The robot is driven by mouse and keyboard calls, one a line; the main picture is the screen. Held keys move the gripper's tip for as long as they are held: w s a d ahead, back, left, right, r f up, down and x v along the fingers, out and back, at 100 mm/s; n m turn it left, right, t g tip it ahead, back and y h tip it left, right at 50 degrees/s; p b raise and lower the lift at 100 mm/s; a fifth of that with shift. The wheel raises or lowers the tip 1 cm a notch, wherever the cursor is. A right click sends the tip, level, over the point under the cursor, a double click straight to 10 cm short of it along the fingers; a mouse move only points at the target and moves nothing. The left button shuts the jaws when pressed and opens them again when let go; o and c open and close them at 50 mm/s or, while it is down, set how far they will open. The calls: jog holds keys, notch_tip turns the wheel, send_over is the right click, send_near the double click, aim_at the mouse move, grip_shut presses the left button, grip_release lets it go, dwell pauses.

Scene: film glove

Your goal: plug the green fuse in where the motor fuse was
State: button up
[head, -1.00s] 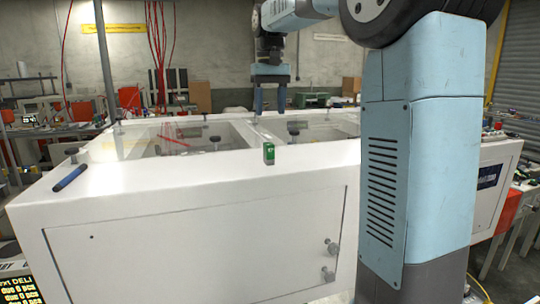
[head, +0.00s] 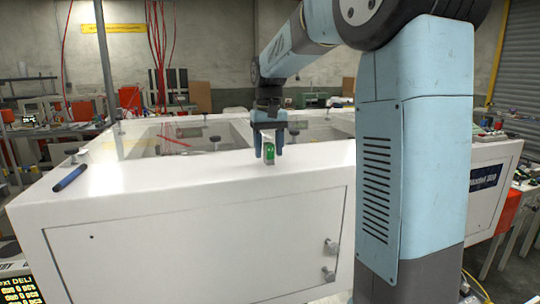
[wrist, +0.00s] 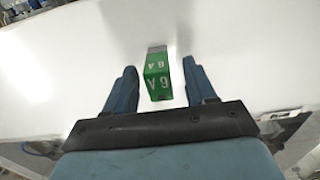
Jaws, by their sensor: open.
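The green fuse (head: 270,153) stands on the white top near the front edge of the cabinet. In the wrist view the fuse (wrist: 158,80) shows "6A" markings and a grey end. My gripper (head: 268,150) is over it, with one blue finger on each side. In the wrist view my gripper (wrist: 160,92) is open, with white gaps between the fuse and both fingers. I cannot make out the motor fuse's place in these views.
The white cabinet (head: 110,215) has recessed clear windows (head: 185,138) behind the fuse, with dark knobs (head: 214,140) around them. A blue pen-like object (head: 70,178) lies at the left. The white top around the fuse is clear.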

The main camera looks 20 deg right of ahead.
jog(key=shift+f, duration=0.6)
jog(key=shift+c, duration=0.3)
grip_shut()
jog(key=shift+r, duration=0.15)
